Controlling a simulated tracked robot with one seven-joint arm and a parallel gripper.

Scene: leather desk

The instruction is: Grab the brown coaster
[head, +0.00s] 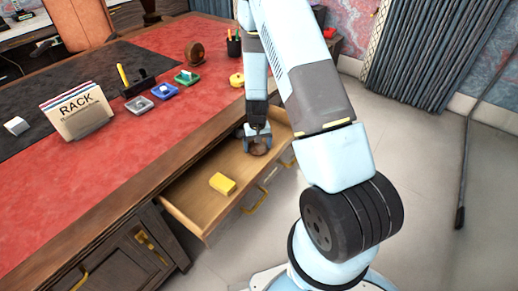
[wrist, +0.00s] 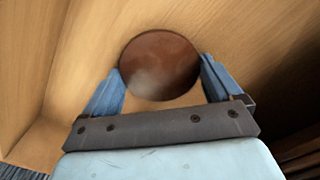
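The brown coaster (wrist: 160,65) is a round, dark reddish-brown disc inside the open wooden drawer. In the wrist view it lies between the two blue fingers of my gripper (wrist: 162,80), which are spread apart on either side of it. I cannot tell whether the fingers touch its edges. In the head view my gripper (head: 257,137) is low in the drawer, and the coaster (head: 259,149) shows just below it, partly hidden by the fingers.
The open drawer (head: 190,205) has low wooden walls around my gripper. A yellow block (head: 222,183) lies in it, nearer the front left. The red-topped desk (head: 150,135) above holds a rack (head: 76,110), small colored items and a pen cup (head: 234,44).

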